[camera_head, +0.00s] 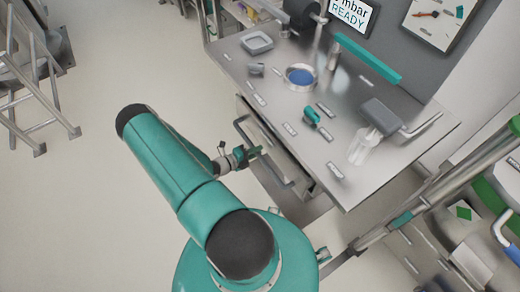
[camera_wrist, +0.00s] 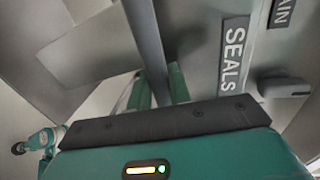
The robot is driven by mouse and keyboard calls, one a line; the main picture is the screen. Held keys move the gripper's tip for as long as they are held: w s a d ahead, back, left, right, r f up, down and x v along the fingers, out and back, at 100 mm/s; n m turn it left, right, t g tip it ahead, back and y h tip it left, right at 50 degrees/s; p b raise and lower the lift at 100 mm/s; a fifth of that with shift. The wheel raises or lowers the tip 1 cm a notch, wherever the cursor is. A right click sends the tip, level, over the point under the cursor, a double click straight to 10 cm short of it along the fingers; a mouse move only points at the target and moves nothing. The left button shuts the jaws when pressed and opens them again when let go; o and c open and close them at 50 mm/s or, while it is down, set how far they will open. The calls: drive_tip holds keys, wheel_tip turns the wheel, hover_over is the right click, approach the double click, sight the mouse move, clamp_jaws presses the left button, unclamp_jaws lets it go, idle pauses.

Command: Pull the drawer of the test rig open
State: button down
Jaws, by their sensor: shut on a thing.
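The test rig's metal top (camera_head: 375,150) fills the upper right of the head view. Its drawer (camera_head: 283,150) is under the near left edge, with a long grey bar handle (camera_head: 278,178) along its front. My gripper (camera_head: 254,153) is shut on this handle near its middle. In the wrist view the handle (camera_wrist: 148,45) runs down between the two teal fingers (camera_wrist: 160,88) of my gripper. The fingers hide part of the handle. I cannot tell exactly how far the drawer stands out from the rig.
A blue-filled dish (camera_head: 300,77), a grey tray (camera_head: 257,42) and a small teal part (camera_head: 312,117) are on the rig top. A metal stair frame (camera_head: 35,90) stands at the far left. Pipework (camera_head: 430,195) is at the right. The floor (camera_head: 110,75) left of the rig is clear.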

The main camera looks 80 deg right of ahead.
drive_tip(key=f+v, duration=0.3)
drive_tip(key=v, duration=1.5)
drive_tip(key=shift+w+a+f, duration=0.15)
drive_tip(key=shift+w+a, duration=0.05)
drive_tip(key=shift+w, duration=0.05)
drive_tip(key=c, duration=1.3)
unclamp_jaws()
drive_tip(key=v, duration=1.4)
drive_tip(key=shift+d, duration=0.1)
